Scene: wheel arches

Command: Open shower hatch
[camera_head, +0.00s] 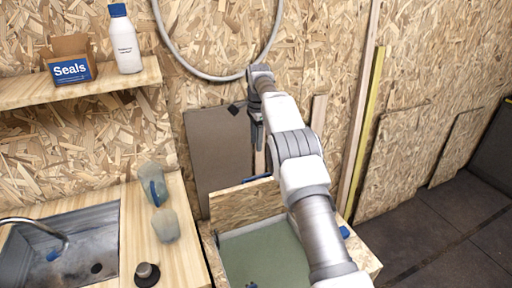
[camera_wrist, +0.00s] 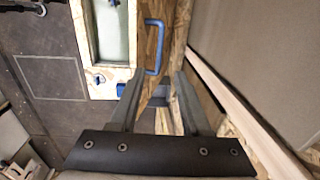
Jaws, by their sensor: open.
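The shower hatch (camera_head: 245,203) is a chipboard panel standing up at the back edge of a box with a pale green floor (camera_head: 262,258). A blue handle (camera_head: 257,178) sits at the panel's top edge. In the wrist view the blue handle (camera_wrist: 154,46) lies ahead of the fingers, beside the green-floored opening (camera_wrist: 112,32). My gripper (camera_head: 258,142) is open and points down, above and behind the panel's top edge. In the wrist view my gripper (camera_wrist: 158,80) has its fingers apart, with nothing held; the handle is beyond the tips, not touching.
A sink (camera_head: 70,250) and a wooden counter with two clear bottles (camera_head: 152,182) are at the left. A shelf (camera_head: 80,88) holds a Seals box (camera_head: 70,60) and a white bottle (camera_head: 125,40). A brown board (camera_head: 218,150) leans on the wall. Floor (camera_head: 425,230) is clear at right.

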